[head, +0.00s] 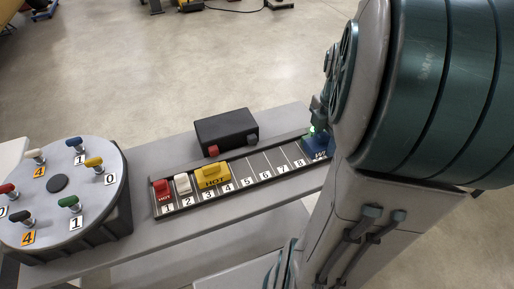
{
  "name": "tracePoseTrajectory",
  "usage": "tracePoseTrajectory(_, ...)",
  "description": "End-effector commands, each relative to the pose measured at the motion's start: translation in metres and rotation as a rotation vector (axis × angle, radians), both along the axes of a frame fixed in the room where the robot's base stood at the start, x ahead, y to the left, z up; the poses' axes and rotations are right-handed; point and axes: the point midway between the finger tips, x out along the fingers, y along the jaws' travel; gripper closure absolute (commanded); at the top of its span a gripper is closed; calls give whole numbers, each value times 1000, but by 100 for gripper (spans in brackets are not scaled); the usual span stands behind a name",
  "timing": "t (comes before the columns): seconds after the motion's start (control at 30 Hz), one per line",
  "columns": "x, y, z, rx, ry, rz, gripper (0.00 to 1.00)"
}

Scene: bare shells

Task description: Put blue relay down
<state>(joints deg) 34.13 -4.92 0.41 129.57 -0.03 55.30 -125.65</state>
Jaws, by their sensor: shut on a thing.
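The blue relay (315,147) is at the right end of the numbered rail (258,166), just past the number 8. A white label shows on its front. My gripper (317,130) is above it and shut on it. My arm hides part of the gripper and the relay's right side. I cannot tell whether the relay rests in the rail or hangs just over it. A red relay (161,188) stands at 1, a white relay (182,184) at 2, and a wider yellow relay (212,175) marked HOT around 3 and 4.
Slots from about 5 to 8 look empty. A black box (226,130) with a red block and a dark block in front stands behind the rail. A round grey table (60,213) with several coloured knobs and number tags is at the left. My arm fills the right side.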

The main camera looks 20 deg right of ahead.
Motion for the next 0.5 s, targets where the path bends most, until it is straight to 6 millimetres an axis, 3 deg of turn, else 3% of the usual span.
tracePoseTrajectory(0.3,60,35,-43,5,4,3,82)
tracePoseTrajectory(0.5,88,51,-62,2,2,1,82)
